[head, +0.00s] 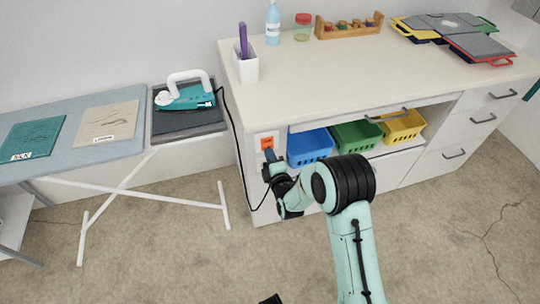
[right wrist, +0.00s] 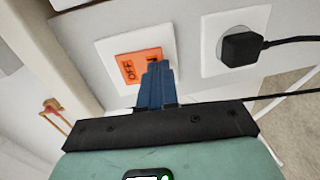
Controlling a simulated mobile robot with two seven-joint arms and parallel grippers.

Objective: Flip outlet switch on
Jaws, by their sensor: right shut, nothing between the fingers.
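The outlet switch (head: 267,142) is an orange rocker in a white plate on the side panel of the white counter. In the right wrist view the orange switch (right wrist: 128,70) shows the word OFF on its left half; its right half is partly hidden behind my fingers. My right gripper (head: 269,154) is shut and empty, its blue fingertips right at the switch. In the right wrist view the closed fingers (right wrist: 155,72) overlap the switch's right half. I cannot tell whether they touch it or which way the rocker is tilted.
A black plug (right wrist: 240,46) with a cord sits in a socket beside the switch. An iron (head: 186,94) stands on the ironing board (head: 80,113) at left. Blue (head: 308,146), green and yellow baskets fill the counter's shelf to the right. Open floor lies in front.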

